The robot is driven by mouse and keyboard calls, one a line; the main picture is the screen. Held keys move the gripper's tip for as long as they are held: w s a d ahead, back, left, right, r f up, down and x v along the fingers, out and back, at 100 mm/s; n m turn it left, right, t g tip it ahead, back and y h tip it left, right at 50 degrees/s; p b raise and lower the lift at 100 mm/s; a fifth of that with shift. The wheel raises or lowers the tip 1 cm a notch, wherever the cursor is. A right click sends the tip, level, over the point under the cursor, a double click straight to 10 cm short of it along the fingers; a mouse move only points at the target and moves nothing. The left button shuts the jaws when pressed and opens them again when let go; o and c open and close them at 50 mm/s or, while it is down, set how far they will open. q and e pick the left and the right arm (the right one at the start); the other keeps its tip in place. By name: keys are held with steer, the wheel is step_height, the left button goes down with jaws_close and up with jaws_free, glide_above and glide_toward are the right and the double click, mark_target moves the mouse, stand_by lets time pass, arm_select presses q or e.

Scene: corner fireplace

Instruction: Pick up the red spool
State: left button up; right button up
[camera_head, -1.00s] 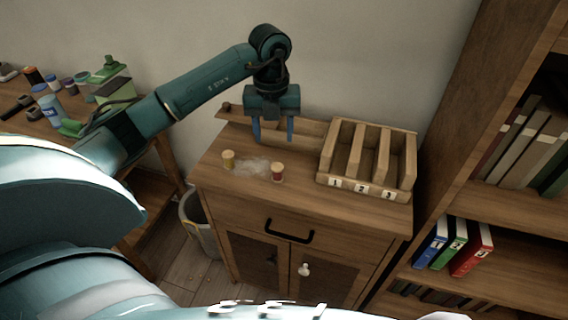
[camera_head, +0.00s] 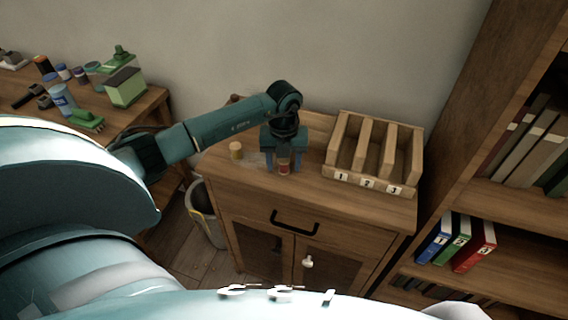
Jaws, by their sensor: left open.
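The red spool (camera_head: 284,168) stands upright on the top of the wooden cabinet (camera_head: 320,192), left of the numbered rack. My left gripper (camera_head: 284,166) is lowered over it, fingers pointing down. The fingers are open, one on each side of the spool in this view; I cannot tell whether they touch it. The gripper body hides part of the spool's upper end. My right gripper is not in view.
A wooden rack (camera_head: 341,175) with three numbered slots stands close on the right. A bin (camera_head: 207,215) is beside the cabinet, and a cluttered table (camera_head: 130,118) is at the left.

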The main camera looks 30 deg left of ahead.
arm_select(q)
steer(key=shift+f, duration=0.15)
steer(key=c, duration=1)
